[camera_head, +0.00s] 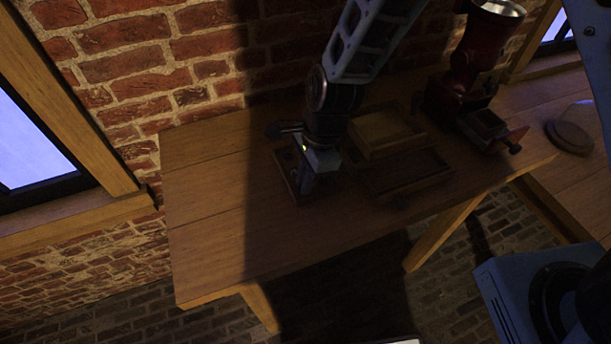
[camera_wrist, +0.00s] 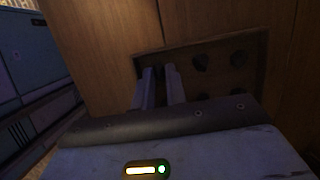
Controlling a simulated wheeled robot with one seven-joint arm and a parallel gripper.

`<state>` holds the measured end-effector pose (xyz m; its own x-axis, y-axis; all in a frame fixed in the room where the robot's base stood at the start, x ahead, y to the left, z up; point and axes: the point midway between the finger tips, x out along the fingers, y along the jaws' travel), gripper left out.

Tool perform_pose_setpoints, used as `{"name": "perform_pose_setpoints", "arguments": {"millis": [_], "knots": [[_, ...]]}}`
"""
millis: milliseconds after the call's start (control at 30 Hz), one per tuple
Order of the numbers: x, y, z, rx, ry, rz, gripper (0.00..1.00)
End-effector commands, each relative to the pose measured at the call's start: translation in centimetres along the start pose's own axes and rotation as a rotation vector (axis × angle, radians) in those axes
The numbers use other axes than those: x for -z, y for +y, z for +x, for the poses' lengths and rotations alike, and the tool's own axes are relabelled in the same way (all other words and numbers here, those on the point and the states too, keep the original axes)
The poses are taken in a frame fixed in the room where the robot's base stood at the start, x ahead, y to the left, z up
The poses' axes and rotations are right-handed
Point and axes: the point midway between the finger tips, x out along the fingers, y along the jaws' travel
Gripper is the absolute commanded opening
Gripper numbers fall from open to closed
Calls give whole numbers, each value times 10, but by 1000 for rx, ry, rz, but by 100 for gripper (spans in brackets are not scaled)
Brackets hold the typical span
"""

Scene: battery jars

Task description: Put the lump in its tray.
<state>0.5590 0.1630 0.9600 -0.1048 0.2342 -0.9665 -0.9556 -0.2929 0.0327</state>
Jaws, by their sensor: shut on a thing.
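My gripper (camera_head: 305,188) reaches down over a small wooden tray (camera_head: 279,158) at the left of the group on the table. In the wrist view my gripper (camera_wrist: 160,72) has its two fingers close together at the tray's near left corner. They are shut on a small dark thing, likely the lump, mostly hidden between the fingertips. The tray (camera_wrist: 215,45) has several dark round spots, and I cannot tell whether these are hollows or lumps. Whether the held thing touches the tray is too dark to tell.
A lighter shallow box (camera_head: 385,130) and a dark flat tray (camera_head: 410,177) stand just right of my gripper. A red grinder (camera_head: 465,90) stands further right by the brick wall. The table's left part (camera_head: 205,200) is clear.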

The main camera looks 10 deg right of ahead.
Motion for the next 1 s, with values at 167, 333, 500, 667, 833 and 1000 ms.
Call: {"name": "perform_pose_setpoints", "arguments": {"millis": [167,333,500,667,833,1000], "knots": [[1,0,3,0,0,0,22],[1,0,2,0,0,0,23],[0,0,0,0,0,0,23],[0,-1,-16,4,1,-1,23],[0,-1,-50,6,0,-2,23],[0,-1,-85,5,0,-2,23]]}}
